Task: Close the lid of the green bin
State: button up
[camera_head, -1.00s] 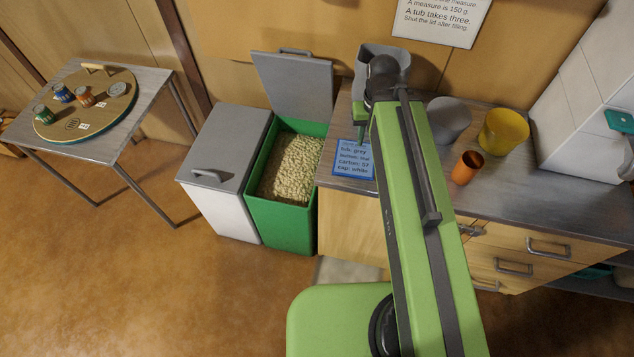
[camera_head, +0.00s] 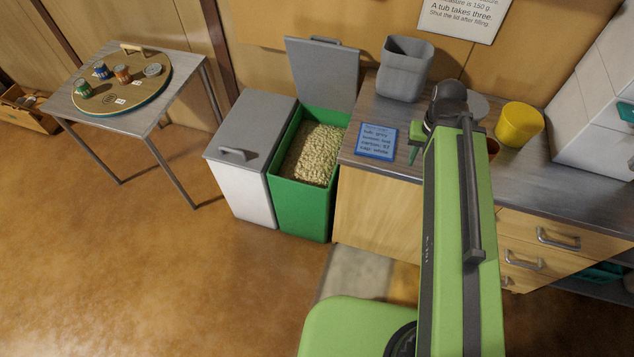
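The green bin (camera_head: 305,215) stands on the floor left of the counter, filled with pale grains or pellets (camera_head: 313,152). Its grey lid (camera_head: 325,75) is open, standing up against the wall behind the bin, with a handle at its top edge. My gripper (camera_head: 414,153) is at the far end of my green arm, over the counter to the right of the bin and apart from the lid. Only a green finger tip shows beside the arm; the rest is hidden behind the arm's end, so its opening cannot be seen.
A white bin (camera_head: 240,190) with its grey lid shut stands left of the green bin. The counter (camera_head: 365,110) holds a grey tub (camera_head: 403,68), a blue card (camera_head: 376,141) and a yellow tub (camera_head: 519,124). A side table (camera_head: 130,122) stands left. Floor in front is clear.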

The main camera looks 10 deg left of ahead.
aim_at(326, 73)
jog(key=u, duration=2.35)
jog(key=i, duration=0.15)
jog(key=z, duration=1.65)
jog(key=i, duration=0.8)
jog(key=z, duration=0.05)
jog(key=k, duration=0.55)
jog(key=u, duration=2.1)
jog(key=k, duration=0.85)
jog(key=z, duration=0.6)
jog(key=i, duration=0.6)
jog(key=u, duration=0.05)
